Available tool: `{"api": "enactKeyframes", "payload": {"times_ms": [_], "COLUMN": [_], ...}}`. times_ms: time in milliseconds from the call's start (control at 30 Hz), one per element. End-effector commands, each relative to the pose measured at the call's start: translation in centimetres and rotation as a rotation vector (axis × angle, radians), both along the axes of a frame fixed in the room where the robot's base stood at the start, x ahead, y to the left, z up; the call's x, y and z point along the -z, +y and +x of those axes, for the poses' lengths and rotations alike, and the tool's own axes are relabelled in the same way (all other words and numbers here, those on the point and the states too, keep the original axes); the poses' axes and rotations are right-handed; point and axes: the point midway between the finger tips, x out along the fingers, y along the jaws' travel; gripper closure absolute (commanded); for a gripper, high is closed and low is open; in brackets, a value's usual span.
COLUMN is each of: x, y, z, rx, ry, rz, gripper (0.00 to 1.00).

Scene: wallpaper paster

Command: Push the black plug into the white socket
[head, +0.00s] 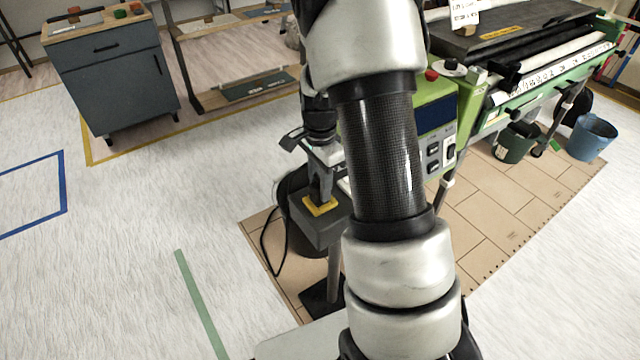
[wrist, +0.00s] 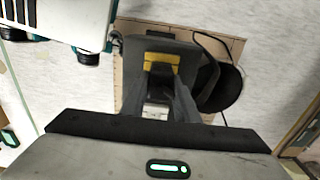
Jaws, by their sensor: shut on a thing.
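My gripper (head: 321,197) points down at a yellow pad (head: 320,206) on top of a dark grey box on a stand. In the wrist view, the fingers of my gripper (wrist: 161,72) come together over the yellow pad (wrist: 162,59). They are shut on a small dark thing, the black plug (wrist: 160,68), which is mostly hidden between them. It is still at the pad; I cannot tell whether it touches it. I cannot pick out the white socket for certain; my arm hides part of the green machine (head: 436,112).
The dark grey box (head: 312,230) stands close left of the machine. A black cable (head: 266,250) hangs beside it and loops in the wrist view (wrist: 215,42). Buckets (head: 592,137) stand at right. A grey cabinet (head: 115,85) is at back left. The left floor is open.

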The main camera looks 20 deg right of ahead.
Motion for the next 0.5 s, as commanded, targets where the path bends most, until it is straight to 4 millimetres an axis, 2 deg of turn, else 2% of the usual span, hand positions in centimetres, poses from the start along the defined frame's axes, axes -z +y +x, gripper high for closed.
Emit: {"api": "enactKeyframes", "payload": {"times_ms": [500], "x": [-1.6], "y": [0.0], "z": [0.0], "rx": [0.000], "ry": [-0.001], "rz": [-0.001], "gripper": [0.99]}}
